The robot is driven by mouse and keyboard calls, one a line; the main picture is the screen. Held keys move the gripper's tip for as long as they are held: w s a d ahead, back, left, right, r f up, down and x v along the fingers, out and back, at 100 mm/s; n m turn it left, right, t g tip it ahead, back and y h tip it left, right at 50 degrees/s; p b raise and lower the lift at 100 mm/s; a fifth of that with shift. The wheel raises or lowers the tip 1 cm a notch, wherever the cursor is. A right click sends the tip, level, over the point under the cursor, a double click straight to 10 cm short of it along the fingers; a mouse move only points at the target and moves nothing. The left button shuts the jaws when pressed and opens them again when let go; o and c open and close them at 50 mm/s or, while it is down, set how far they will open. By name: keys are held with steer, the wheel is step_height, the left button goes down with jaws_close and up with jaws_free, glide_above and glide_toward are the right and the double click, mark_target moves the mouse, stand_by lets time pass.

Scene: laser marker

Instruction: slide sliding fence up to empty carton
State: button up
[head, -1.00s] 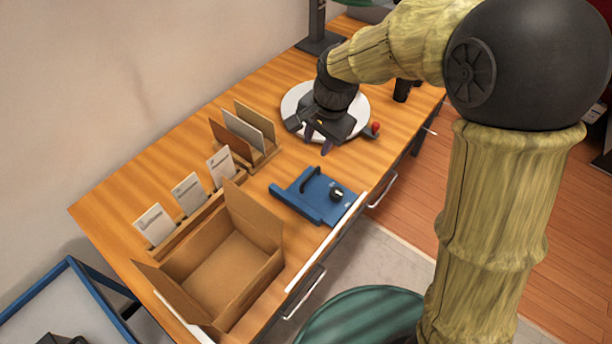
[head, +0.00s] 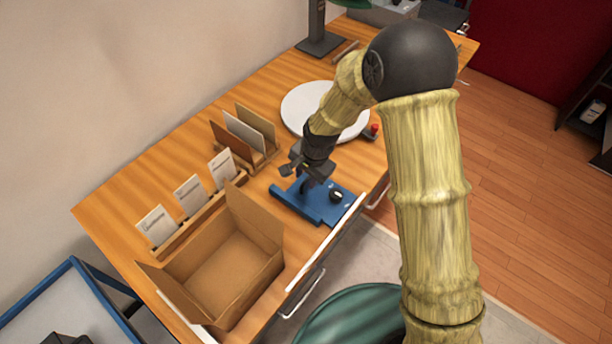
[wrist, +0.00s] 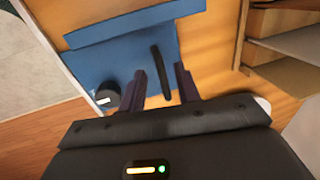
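A blue plate (head: 325,208) with a raised bar, which looks like the sliding fence (head: 292,207), lies on the desk. In the wrist view the fence (wrist: 135,22) crosses the top of the picture. A black upright handle (wrist: 161,74) and a black knob (wrist: 107,92) stand on the blue part. My gripper (head: 303,182) is just over the handle. In the wrist view my gripper (wrist: 163,86) is open, with the handle between its two dark fingers and gaps on both sides. The empty carton (head: 254,218) stands open at the lower left, apart from the fence.
A card rack (head: 190,226) stands behind the carton, and a sorter with upright panels (head: 243,140) stands behind the fence. A round white disc (head: 300,103) and a red button (head: 374,128) are farther right. Bare desk lies between fence and carton.

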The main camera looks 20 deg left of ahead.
steer(key=shift+a+f, duration=0.15)
steer(key=shift+f, duration=0.5)
jaws_close()
